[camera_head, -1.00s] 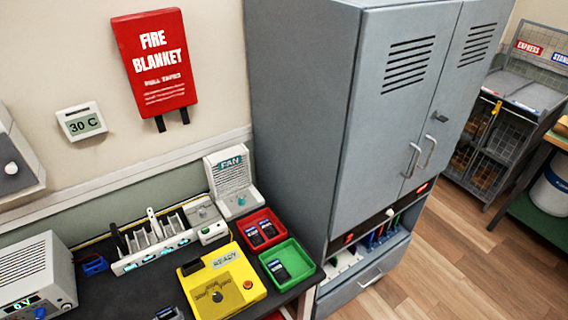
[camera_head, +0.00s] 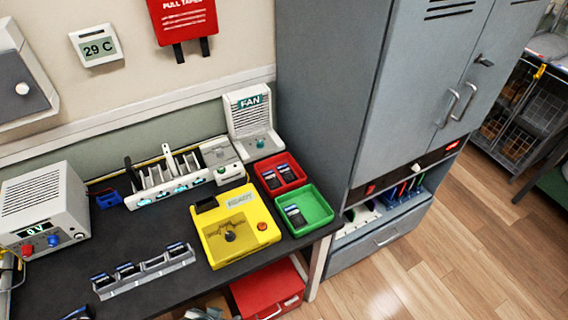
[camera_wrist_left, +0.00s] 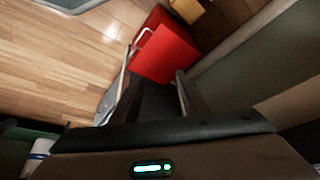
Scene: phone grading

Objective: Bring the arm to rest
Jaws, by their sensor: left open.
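My left gripper (camera_wrist_left: 156,88) shows in the left wrist view, its two dark fingers apart with nothing between them. Beyond the fingers are a red case (camera_wrist_left: 168,47) with a pale handle and the wooden floor (camera_wrist_left: 60,50). In the head view a pale grey mechanical part (camera_head: 205,313) shows at the bottom edge, beside the dark bench; I cannot tell whether it is part of my arm. My right gripper is in neither view.
The dark bench (camera_head: 150,228) carries a yellow tester (camera_head: 215,250), red (camera_head: 291,163) and green (camera_head: 322,203) trays with phones, a grey slotted rack (camera_head: 145,275) and a power supply (camera_head: 40,205). The red case (camera_head: 262,292) is below the bench. A grey cabinet (camera_head: 325,100) stands right.

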